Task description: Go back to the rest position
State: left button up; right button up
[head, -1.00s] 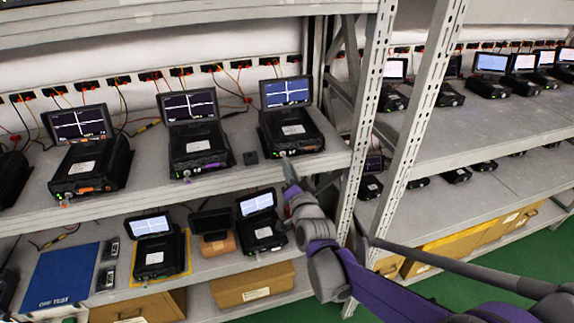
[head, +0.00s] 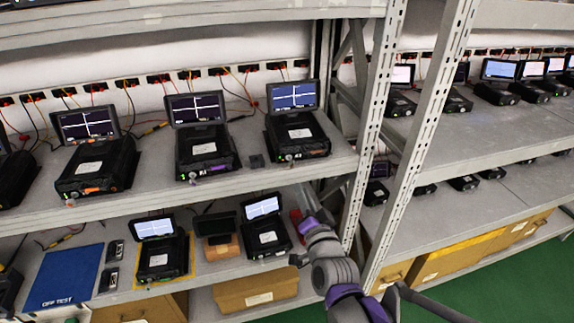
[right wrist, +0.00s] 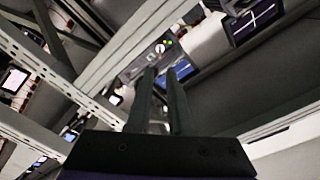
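My right gripper (head: 304,205) is in the head view, in front of the lower shelf and just right of a black tester with a lit screen (head: 265,238). In the right wrist view its two fingers (right wrist: 163,78) point away with a narrow gap between them, and nothing shows held. Whether its tips touch anything is hard to tell.
The lower shelf has a blue mat (head: 66,277) and another tester on a yellow mat. Perforated rack posts (head: 372,150) stand close right of my gripper. Green floor (head: 490,290) lies open at right.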

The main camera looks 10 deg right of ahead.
jog(key=s+f+n+g, duration=0.4)
jog(key=s+f+g, duration=0.2)
jog(key=s, duration=0.6)
jog(key=s+f+n+g, duration=0.5)
jog(key=s+f, duration=0.4)
jog(key=s, duration=0.2)
jog(key=shift+s+d+g, duration=0.25)
jog(key=shift+s+g, duration=0.15)
jog(key=shift+g, duration=0.3)
jog(key=shift+f, duration=0.1)
